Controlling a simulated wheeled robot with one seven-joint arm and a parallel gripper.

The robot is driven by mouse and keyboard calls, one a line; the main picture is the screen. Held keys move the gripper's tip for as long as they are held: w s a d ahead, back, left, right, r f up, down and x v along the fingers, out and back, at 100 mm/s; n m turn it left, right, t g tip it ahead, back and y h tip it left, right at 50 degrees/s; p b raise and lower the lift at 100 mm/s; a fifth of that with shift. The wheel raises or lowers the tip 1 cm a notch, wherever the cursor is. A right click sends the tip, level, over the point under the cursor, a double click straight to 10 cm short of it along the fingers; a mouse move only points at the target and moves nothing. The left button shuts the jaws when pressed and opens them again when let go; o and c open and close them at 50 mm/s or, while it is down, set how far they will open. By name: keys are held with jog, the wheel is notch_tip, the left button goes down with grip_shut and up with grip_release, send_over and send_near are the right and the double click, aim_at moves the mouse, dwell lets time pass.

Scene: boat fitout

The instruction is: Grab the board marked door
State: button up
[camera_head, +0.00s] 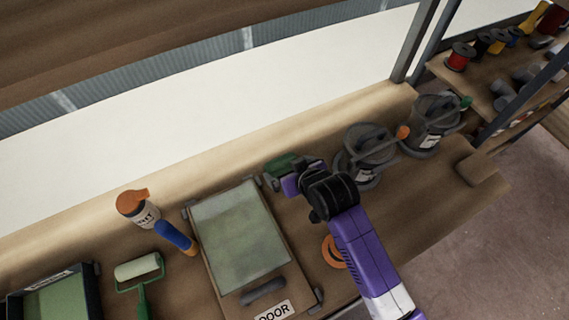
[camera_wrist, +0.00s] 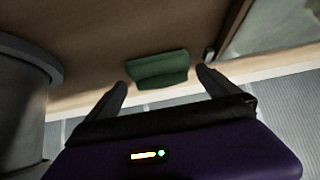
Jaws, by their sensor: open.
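The board marked DOOR (camera_head: 240,235) lies on the bench in the head view, a wooden panel with a pale green face. A grey handle (camera_head: 263,292) and the white DOOR label (camera_head: 273,312) are at its near end, the label partly cut off by the frame edge. Part of the board also shows at the upper right of the wrist view (camera_wrist: 277,28). My gripper (camera_wrist: 162,77) is open, just right of the board's far right corner in the head view. A green block (camera_wrist: 158,70) shows between its fingers in the wrist view; I cannot tell any contact.
Two grey cans (camera_head: 366,155) (camera_head: 432,122) stand right of my gripper. An orange tape ring (camera_head: 334,252) lies right of the board. Left are an orange-topped bottle (camera_head: 138,208), a blue-handled tool (camera_head: 175,237), a roller (camera_head: 138,268) and a dark tray (camera_head: 93,296).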

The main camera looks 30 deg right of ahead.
jog(key=shift+x, duration=1.45)
jog(key=c, duration=1)
jog(key=shift+r, duration=0.1)
jog(key=shift+c, duration=0.2)
